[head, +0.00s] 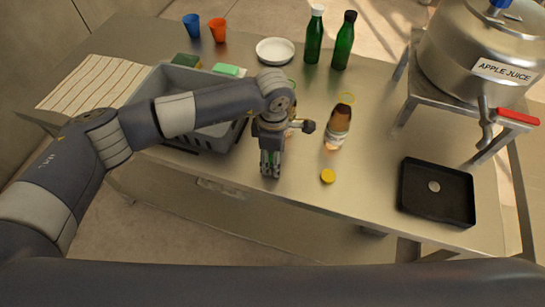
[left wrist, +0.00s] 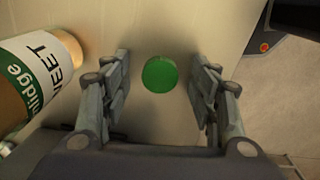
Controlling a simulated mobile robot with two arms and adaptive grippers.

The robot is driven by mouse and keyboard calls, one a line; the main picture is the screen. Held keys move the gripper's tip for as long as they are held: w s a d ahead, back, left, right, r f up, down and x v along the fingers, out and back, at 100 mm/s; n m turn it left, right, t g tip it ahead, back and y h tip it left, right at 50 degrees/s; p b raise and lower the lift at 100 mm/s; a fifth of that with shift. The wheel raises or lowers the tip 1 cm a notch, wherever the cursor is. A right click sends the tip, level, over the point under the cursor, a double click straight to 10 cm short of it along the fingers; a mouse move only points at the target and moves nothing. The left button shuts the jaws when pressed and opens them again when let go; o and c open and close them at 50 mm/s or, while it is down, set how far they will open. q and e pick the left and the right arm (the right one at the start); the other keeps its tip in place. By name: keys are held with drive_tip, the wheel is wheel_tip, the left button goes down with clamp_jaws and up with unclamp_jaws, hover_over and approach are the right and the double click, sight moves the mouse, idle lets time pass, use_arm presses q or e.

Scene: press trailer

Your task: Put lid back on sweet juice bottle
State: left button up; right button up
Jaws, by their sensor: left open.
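A round green lid (left wrist: 160,74) lies on the metal table between my left gripper's fingers in the left wrist view. My left gripper (head: 270,168) points down near the table's front edge and is open, with a gap on both sides of the lid. The bottle with the green "SWEET" label (left wrist: 42,72) shows at the left of the left wrist view, beside the fingers. In the head view it is mostly hidden behind my gripper. A second bottle (head: 337,127), with dark contents and a pale label, stands to the right. My right gripper is not in view.
A yellow lid (head: 328,176) lies right of my gripper. A grey crate (head: 215,138) is on the left, and a black tray (head: 437,205) on the right, below the juice tank's (head: 490,45) red-handled tap. Two green bottles (head: 344,45) and a white plate (head: 275,50) stand behind.

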use_arm(q)
drive_tip(key=c, duration=0.8)
drive_tip(key=shift+r, duration=0.1)
drive_tip(key=shift+r+b, duration=0.5)
drive_tip(key=shift+r, duration=0.05)
drive_tip(key=shift+s+r+b, duration=0.25)
drive_tip(key=shift+r+b, duration=0.5)
drive_tip(key=shift+r, duration=0.25)
drive_tip(key=s+r+b, duration=0.1)
drive_tip(key=s+b, duration=0.3)
drive_tip(key=s, duration=1.1)
drive_tip(key=shift+s+d+r+b, duration=0.25)
drive_tip(key=shift+d+r+b, duration=0.05)
drive_tip(key=shift+d+r, duration=0.1)
